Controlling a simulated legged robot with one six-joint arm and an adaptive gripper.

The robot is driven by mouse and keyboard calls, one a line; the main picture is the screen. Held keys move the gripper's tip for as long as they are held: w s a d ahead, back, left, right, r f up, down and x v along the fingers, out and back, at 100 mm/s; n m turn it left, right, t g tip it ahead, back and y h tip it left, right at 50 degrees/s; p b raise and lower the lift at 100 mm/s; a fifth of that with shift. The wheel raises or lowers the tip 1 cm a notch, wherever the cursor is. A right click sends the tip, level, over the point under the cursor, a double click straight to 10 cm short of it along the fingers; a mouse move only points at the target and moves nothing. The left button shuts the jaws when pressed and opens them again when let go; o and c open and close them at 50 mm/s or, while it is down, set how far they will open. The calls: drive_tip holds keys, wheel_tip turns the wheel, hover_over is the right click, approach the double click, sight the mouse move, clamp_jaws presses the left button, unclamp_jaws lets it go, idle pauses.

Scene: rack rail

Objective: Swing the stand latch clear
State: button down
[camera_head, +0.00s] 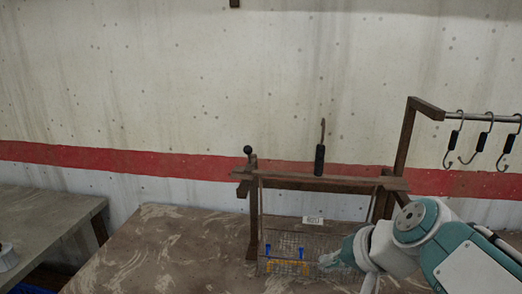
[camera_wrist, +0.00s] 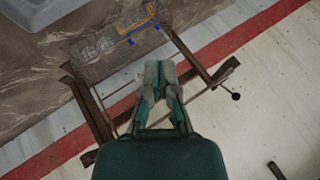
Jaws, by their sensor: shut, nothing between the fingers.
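The brown stand (camera_head: 300,182) stands on the table, with two uprights and a flat top bar. At its left end is what looks like the latch, a short piece with a black ball knob (camera_head: 248,150). The knob also shows in the wrist view (camera_wrist: 236,96), to the right of my fingers. My gripper (camera_head: 332,260) is low in front of the stand's right half, apart from the knob. In the wrist view my gripper (camera_wrist: 160,68) has its fingers together and empty. Its contact with the stand cannot be told.
A black-handled hook (camera_head: 320,158) stands upright at the top bar. A wire rack or basket (camera_head: 300,243) with blue and orange parts sits below, near a small white label (camera_head: 313,220). Several hooks hang from a rail (camera_head: 485,119) at right. The table's left part (camera_head: 150,250) is clear.

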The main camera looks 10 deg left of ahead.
drive_tip(key=w+a+r+m+t+y, duration=0.1)
drive_tip(key=w+a+r+y, duration=0.1)
drive_tip(key=w, duration=0.5)
drive_tip(key=w+a+r+m+t+y, duration=0.1)
drive_tip(key=w+a+r+y, duration=0.2)
drive_tip(key=w, duration=0.4)
drive_tip(key=w+a+r+m+t+y, duration=0.1)
drive_tip(key=w+a+r+y, duration=0.1)
drive_tip(key=w+r, duration=0.3)
drive_tip(key=shift+w+a+m+y, duration=0.35)
drive_tip(key=shift+w+a, duration=0.2)
drive_tip(key=shift+w, duration=0.7)
drive_tip(key=x, duration=1)
drive_tip(key=shift+w+r, duration=0.1)
drive_tip(key=shift+w, duration=0.05)
